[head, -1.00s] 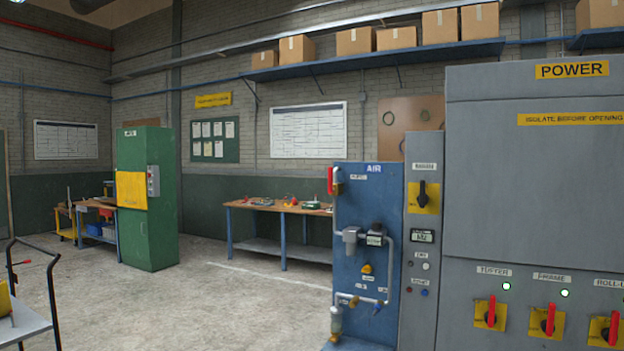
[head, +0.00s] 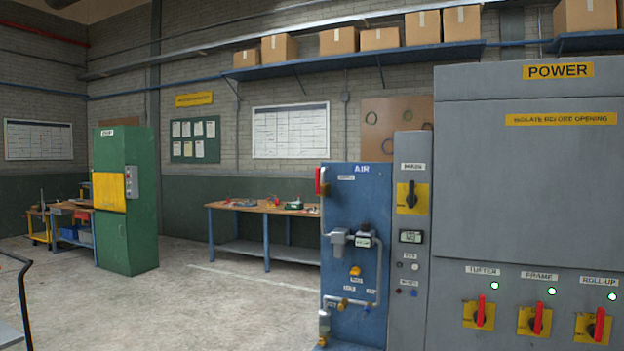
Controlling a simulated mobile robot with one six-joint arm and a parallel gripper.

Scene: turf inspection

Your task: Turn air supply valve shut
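The blue air panel (head: 342,210), marked AIR, stands at the right of centre in the head view, against the left side of the grey cabinet. A red handle (head: 319,181), seemingly the air supply valve, sits at its upper left edge and stands upright. The small label beside it is too blurred to read. Grey pipe, a filter bowl (head: 340,240) and a regulator (head: 364,236) are below it. A yellow knob (head: 355,270) and small yellow-handled fittings are lower down. My gripper is not in view.
The grey POWER cabinet (head: 520,180) fills the right, with red-handled switches along its lower part and a black rotary switch (head: 410,197) on its narrow left column. A workbench (head: 262,207) and green cabinet (head: 142,225) stand behind. Concrete floor (head: 230,305) is open; a cart handle shows lower left.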

